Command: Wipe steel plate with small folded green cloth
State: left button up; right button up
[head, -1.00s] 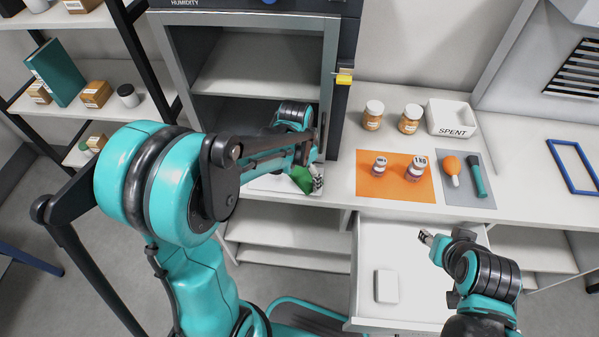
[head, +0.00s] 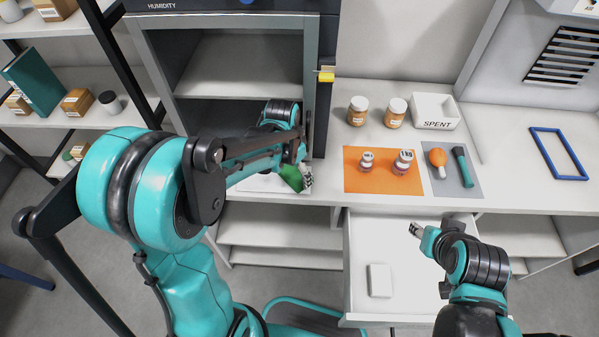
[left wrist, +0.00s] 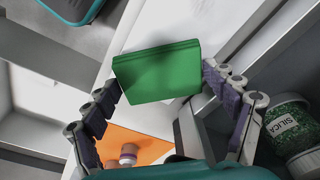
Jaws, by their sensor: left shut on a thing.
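The small folded green cloth (head: 291,177) is held in my left gripper (head: 306,178), at the front of the counter below the open cabinet. In the left wrist view the green cloth (left wrist: 157,71) sits between the two fingers (left wrist: 165,108) as a flat block. A pale flat plate (head: 258,184), seemingly the steel plate, lies under my left arm and gripper and is mostly hidden. I cannot tell whether the cloth touches it. My right gripper (head: 417,230) is over the open drawer, with its fingers too small to read.
An orange mat (head: 375,183) with two small jars and a grey mat (head: 447,187) with a bulb and a dark green-handled tool lie to the right. The drawer (head: 390,255) stands open, holding a white block.

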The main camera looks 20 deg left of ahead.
aim_at(280, 176)
pick_arm(q)
jog(key=shift+s+a, duration=0.15)
jog(key=shift+a, duration=0.3)
jog(key=shift+s+a+f, duration=0.1)
jog(key=shift+s+a, duration=0.15)
jog(key=shift+a, duration=0.6)
jog(key=shift+s+a+f, duration=0.1)
jog(key=shift+s+a, duration=0.1)
jog(key=shift+a, duration=0.6)
jog(key=shift+s+a+r, duration=0.1)
jog(key=shift+s+a, duration=0.15)
jog(key=shift+a, duration=0.65)
jog(key=shift+s+a+r, duration=0.1)
jog(key=shift+s+a, duration=0.1)
jog(key=shift+a, duration=0.7)
jog(key=shift+s+a+f, duration=0.1)
jog(key=shift+s+a, duration=0.15)
jog(key=shift+a, duration=0.6)
jog(key=shift+s+a+f, duration=0.1)
jog(key=shift+s+a, duration=0.1)
jog(key=shift+a, duration=0.65)
jog(key=shift+r, duration=0.45)
notch_tip(280, 176, up, 5)
jog(key=p, duration=0.4)
jog(key=shift+r, duration=0.1)
